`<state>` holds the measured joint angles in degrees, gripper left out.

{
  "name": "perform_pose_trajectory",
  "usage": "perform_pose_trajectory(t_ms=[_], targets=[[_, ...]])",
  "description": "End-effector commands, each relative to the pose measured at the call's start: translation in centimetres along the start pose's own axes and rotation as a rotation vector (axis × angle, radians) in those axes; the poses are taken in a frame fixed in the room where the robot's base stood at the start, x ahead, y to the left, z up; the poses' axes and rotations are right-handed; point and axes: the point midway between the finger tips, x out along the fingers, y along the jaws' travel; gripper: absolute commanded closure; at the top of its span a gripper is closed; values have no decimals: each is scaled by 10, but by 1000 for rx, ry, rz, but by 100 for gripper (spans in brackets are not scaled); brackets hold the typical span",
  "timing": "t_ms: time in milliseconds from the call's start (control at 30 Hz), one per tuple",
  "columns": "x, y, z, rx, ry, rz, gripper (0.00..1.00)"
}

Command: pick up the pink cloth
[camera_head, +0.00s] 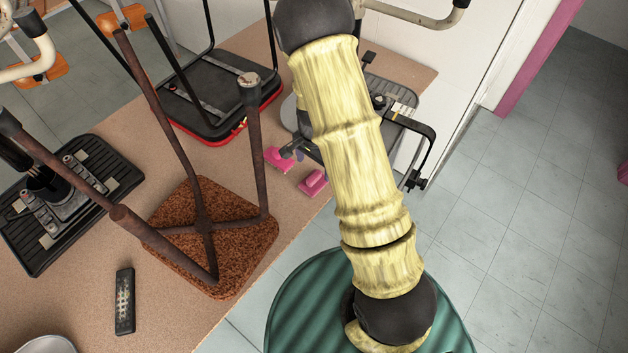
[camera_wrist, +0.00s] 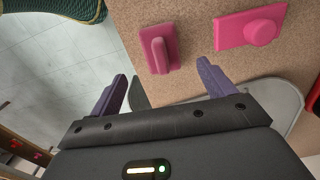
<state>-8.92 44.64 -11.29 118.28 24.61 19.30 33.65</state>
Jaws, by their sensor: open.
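No soft cloth can be made out. Two pink pieces lie on the brown tabletop. One pink piece (camera_wrist: 158,50) has a raised upright bar and lies close to the table edge; it also shows in the head view (camera_head: 313,183). The other pink piece (camera_wrist: 250,28) is a flat slab with a round knob, farther in from the edge, and is partly hidden in the head view (camera_head: 278,160). My gripper (camera_wrist: 161,70) is open and empty, its purple fingers spread either side of the barred piece's near end. I cannot tell its height above the table.
A grey rounded plate (camera_wrist: 280,92) lies under my gripper. An upturned brown chair seat with rusty legs (camera_head: 250,240) stands on the table (camera_head: 175,310) at left. A red-edged black seat (camera_head: 228,100) is behind. A remote (camera_head: 124,300) lies front left. Tiled floor is clear at right.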

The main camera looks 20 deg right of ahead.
Motion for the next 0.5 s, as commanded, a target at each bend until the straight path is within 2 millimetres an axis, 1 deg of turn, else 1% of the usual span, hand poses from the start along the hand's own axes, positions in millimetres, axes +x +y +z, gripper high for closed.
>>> perform_pose_trajectory(t_ms=[33,100,200,500], targets=[[8,1,0,1,-3,3,18],[17,0,0,0,-1,2,18],[22,0,0,0,0,0,18],[24,0,0,0,0,-1,18]])
